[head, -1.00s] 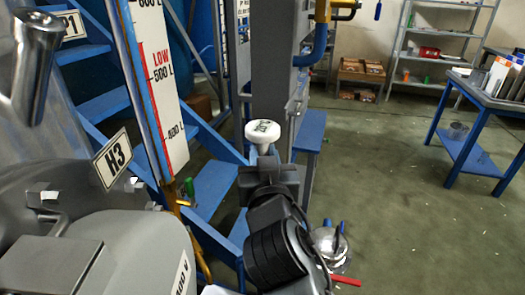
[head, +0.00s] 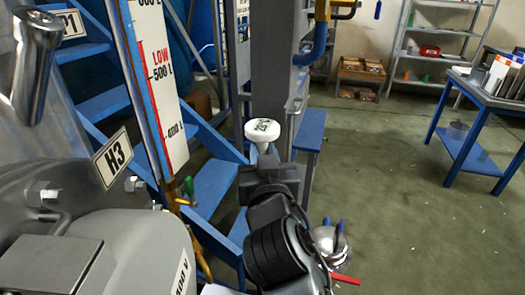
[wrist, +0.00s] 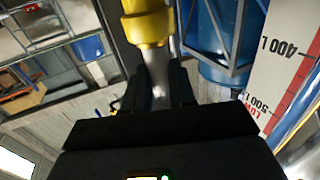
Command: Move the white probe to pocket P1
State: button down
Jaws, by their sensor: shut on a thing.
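The white probe (head: 262,130) shows in the head view as a round white cap with a dark label on top and a short pale neck below. My gripper (head: 268,165) is shut on it, just under the cap, and holds it upright in the air. In the wrist view a pale metallic stem (wrist: 158,88) stands between the dark fingers, with a yellow collar (wrist: 147,24) at its far end; I cannot tell if both belong to the probe. I cannot pick out pocket P1 in either view.
A white level scale (head: 156,85), blue steps (head: 214,185) and a grey column (head: 270,70) stand close by. A blue table (head: 470,150) and shelves (head: 425,55) are at right. The green floor between is open.

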aim_at(264, 136)
jog(key=shift+r+p, duration=1.7)
jog(key=shift+r, duration=0.85)
jog(key=shift+r+p, duration=1.7)
jog(key=shift+r, duration=0.8)
jog(key=s+r+p, duration=0.1)
jog(key=s+r, duration=0.2)
jog(key=s, duration=0.3)
jog(key=shift+p, duration=0.35)
